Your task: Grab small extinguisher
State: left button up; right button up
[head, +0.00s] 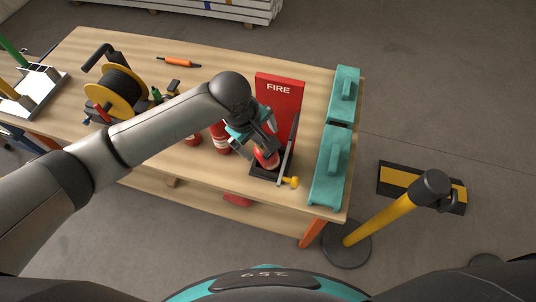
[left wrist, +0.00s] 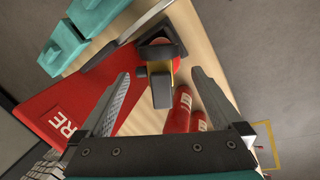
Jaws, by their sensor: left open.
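A red stand with a FIRE panel (head: 279,92) is at the right part of the workbench; the panel also shows in the left wrist view (left wrist: 70,108). A red extinguisher (head: 266,160) stands on its black base, partly hidden by my gripper. Its black handle top (left wrist: 160,85) shows between my fingers in the left wrist view. Two more red extinguishers stand to the left of the stand, one (head: 220,140) larger in view, one (head: 192,139) mostly hidden by my arm. My left gripper (head: 265,150) is open above the stand's extinguisher, fingers on either side. My right gripper is out of view.
Two teal cases (head: 328,168) (head: 344,95) lie along the right edge of the wooden workbench (head: 210,82). A cable reel (head: 115,92) and an orange screwdriver (head: 178,62) are further left. A yellow post (head: 380,220) stands on the floor at right.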

pick_arm(q)
jog(key=shift+a+x, duration=0.1)
jog(key=shift+x, duration=1.2)
jog(key=shift+a+x, duration=0.15)
jog(key=shift+x, duration=1.2)
jog(key=shift+w, duration=0.15)
jog(key=shift+c, duration=0.2)
grip_shut()
jog(key=shift+w+r, duration=0.15)
jog(key=shift+r, duration=0.05)
